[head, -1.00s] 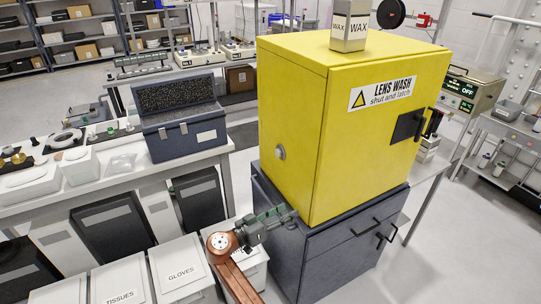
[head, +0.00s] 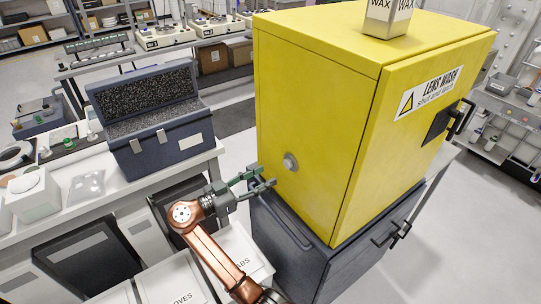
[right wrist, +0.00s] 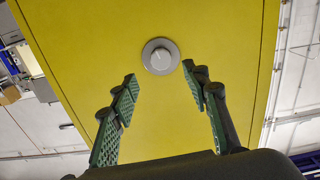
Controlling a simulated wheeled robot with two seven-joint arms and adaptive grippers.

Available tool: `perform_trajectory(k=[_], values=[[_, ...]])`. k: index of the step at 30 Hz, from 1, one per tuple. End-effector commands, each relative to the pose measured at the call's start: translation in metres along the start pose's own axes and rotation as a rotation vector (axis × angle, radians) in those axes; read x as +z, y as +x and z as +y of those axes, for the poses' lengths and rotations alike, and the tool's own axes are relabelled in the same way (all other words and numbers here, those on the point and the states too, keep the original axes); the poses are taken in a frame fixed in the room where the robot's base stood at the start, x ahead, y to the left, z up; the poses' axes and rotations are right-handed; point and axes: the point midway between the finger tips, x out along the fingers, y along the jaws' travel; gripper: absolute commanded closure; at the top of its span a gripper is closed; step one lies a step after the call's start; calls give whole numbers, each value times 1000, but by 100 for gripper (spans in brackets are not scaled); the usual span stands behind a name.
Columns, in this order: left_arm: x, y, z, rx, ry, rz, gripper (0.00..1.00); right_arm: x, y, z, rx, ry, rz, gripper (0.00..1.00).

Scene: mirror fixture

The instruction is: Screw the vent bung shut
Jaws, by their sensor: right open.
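The vent bung (head: 290,162) is a round grey knob on a wider disc, on the left side wall of the yellow lens wash cabinet (head: 310,110). In the right wrist view the bung (right wrist: 160,56) sits ahead of my fingertips, roughly centred between them, with a thin line across its face. My right gripper (head: 262,178) is open and empty, its green fingers pointing at the bung from the left, apart from it. Both fingers also show in the right wrist view (right wrist: 158,72). My left gripper is not in view.
The yellow cabinet stands on a dark blue base cabinet (head: 300,240) with black handles. A WAX tin (head: 388,16) stands on top. An open foam-lined case (head: 150,115) is on the white bench to the left. Lidded white bins (head: 175,280) stand below my right arm.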

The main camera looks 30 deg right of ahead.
Motion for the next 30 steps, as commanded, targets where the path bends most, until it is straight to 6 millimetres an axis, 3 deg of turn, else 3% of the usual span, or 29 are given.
perform_trajectory(k=[5, 9, 13, 21, 25, 30], values=[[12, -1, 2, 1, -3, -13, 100, 0, 12, 0, 1, -1, 0, 57], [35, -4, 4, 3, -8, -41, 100, 0, 35, 1, 4, -1, 1, 57], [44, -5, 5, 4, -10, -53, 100, 0, 56, 1, 3, -1, 0, 57], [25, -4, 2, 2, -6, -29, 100, 1, 77, 0, -1, -2, 0, 57], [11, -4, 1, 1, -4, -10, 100, 1, 78, -1, -2, -2, 0, 57], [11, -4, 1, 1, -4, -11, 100, 1, 78, -1, -2, -2, 0, 59]])
